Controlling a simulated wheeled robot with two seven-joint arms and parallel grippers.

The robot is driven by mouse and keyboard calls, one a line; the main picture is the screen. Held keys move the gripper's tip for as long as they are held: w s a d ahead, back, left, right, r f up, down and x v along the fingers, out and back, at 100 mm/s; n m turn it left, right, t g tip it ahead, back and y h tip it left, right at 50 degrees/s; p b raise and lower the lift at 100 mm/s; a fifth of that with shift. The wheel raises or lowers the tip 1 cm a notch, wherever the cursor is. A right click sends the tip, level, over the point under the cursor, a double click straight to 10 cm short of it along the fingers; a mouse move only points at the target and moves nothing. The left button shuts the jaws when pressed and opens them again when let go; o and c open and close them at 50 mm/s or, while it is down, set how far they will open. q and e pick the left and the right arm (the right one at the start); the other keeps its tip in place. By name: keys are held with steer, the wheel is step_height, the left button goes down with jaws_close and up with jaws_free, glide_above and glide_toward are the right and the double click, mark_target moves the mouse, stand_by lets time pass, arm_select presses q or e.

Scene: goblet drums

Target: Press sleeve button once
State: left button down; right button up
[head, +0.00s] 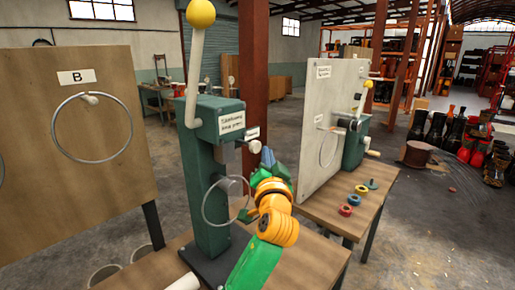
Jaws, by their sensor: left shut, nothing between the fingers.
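A green press machine (212,170) stands upright on the wooden table. It has a white lever with a yellow ball on top and a white label (231,121) too small to read surely. On its right side, under a small label, is a pale round knob (255,146), which may be the sleeve button. My left gripper (267,157), on a green and orange arm, is shut and empty. Its tips are just below and right of that knob; whether they touch it I cannot tell. A metal ring (226,200) shows in front of the machine's column. My right gripper is not in view.
A wooden board marked B (75,120) with a metal ring stands at left. At right, another table (345,222) bears a white panel (330,110), a second green machine (354,145) and small coloured rings. Goblet drums (452,130) stand at far right.

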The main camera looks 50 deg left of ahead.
arm_select(q)
steer(key=shift+a, duration=0.2)
steer(key=shift+s+a, duration=0.1)
steer(key=shift+a, duration=0.15)
steer(key=shift+s+a, duration=0.1)
steer(key=shift+a, duration=0.75)
stand_by(1.3)
steer(key=shift+d, duration=0.15)
steer(key=shift+d+f, duration=0.1)
steer(key=shift+d, duration=0.85)
steer(key=d, duration=0.3)
steer(key=w+d, duration=0.1)
steer(key=d, duration=0.1)
steer(key=shift+d, duration=0.1)
